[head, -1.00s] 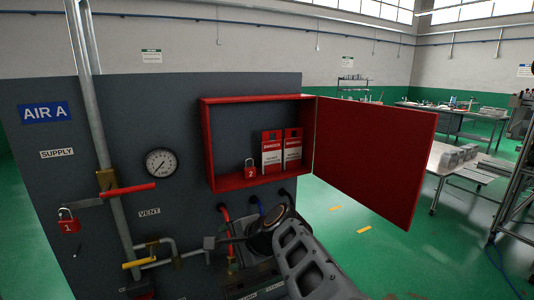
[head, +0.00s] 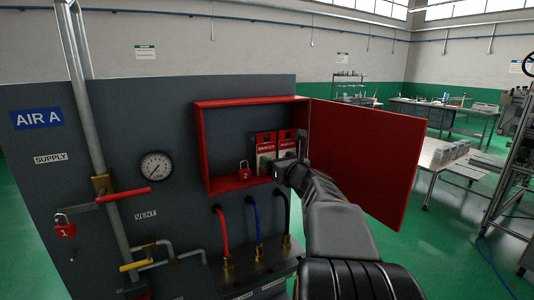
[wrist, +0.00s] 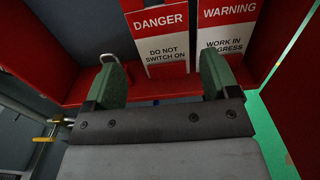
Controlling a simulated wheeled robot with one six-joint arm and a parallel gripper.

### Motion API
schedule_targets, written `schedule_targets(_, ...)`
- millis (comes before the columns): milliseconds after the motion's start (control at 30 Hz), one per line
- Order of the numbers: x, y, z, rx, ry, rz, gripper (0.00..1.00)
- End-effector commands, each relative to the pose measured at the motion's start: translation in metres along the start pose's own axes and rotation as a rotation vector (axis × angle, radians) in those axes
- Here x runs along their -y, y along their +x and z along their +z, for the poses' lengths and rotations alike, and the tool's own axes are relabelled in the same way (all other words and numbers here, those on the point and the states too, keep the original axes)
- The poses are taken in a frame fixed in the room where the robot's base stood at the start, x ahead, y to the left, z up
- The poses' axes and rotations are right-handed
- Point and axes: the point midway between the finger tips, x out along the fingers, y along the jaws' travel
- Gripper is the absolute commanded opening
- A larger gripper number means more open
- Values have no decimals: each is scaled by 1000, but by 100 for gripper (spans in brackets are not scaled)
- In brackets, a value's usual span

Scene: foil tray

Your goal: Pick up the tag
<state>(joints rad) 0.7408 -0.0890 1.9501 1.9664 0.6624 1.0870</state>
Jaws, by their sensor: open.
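Two red-and-white tags stand side by side in the open red box. The left one is the DANGER "do not switch on" tag (head: 264,138), also seen in the wrist view (wrist: 163,48). The right one is the WARNING "work in progress" tag (head: 286,136), partly behind the right finger in the wrist view (wrist: 228,40). My gripper (head: 280,163) is at the box's front opening, low before the tags. In the wrist view my gripper (wrist: 160,66) is open, its green fingers spread to either side of the DANGER tag's lower part. Nothing is held.
The red box (head: 199,150) has its door (head: 365,160) swung open on the right, close beside my arm. A red padlock (head: 244,172) stands left of the tags; its shackle shows behind the left finger in the wrist view. Hoses (head: 222,230) hang below the box.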

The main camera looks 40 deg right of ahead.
Motion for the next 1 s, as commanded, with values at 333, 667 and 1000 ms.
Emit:
schedule_targets(333, -1, 25, 2, -3, 0, 3, 81)
schedule_targets(667, 0, 64, 2, -2, -2, 3, 81)
schedule_targets(1000, -2, 68, 2, 3, -4, 7, 79)
